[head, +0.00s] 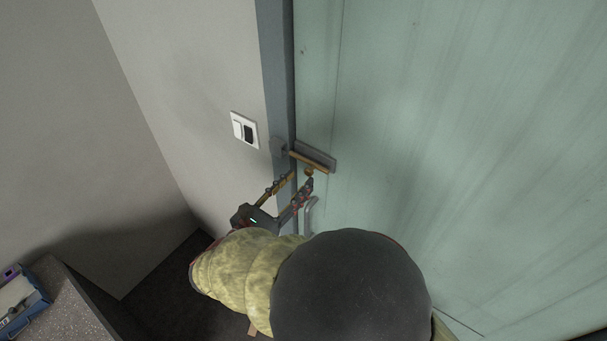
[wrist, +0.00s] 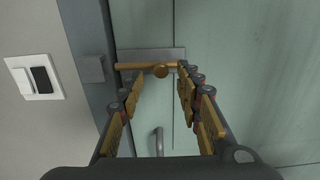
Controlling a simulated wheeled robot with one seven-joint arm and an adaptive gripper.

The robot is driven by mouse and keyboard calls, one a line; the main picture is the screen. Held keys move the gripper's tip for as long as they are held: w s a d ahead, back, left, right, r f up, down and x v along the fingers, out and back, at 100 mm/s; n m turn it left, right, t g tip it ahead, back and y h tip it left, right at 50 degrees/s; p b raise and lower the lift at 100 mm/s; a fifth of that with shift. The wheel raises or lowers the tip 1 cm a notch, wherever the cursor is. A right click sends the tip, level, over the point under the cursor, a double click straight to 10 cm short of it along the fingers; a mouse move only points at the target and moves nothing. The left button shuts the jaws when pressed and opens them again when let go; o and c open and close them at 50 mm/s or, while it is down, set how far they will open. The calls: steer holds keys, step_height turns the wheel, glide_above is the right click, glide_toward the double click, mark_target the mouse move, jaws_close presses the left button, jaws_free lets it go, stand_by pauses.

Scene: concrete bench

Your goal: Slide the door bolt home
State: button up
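The brass door bolt (head: 322,166) lies across its grey backplate (head: 318,154) on the pale green door; its rod (wrist: 132,66) also shows in the wrist view. A round brass knob (wrist: 160,71) stands out from the rod. The grey keeper (wrist: 91,68) is on the door frame, left of the rod. A narrow gap appears between rod end and keeper. My gripper (wrist: 158,80) is open, its fingers spread before the bolt. In the wrist view the knob appears between the fingertips, nearer the right one. I cannot tell whether either finger touches it.
A door handle (head: 309,212) hangs below the bolt, also seen between the fingers in the wrist view (wrist: 158,140). A white switch plate (head: 237,122) is on the wall left of the frame. A blue box (head: 36,306) sits on a speckled surface at lower left.

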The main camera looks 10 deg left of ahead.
mark_target(307, 173)
steer(key=shift+x, duration=1.6)
steer(key=shift+s+d, duration=0.1)
steer(key=shift+c, duration=0.6)
steer(key=c, duration=0.7)
jaws_close()
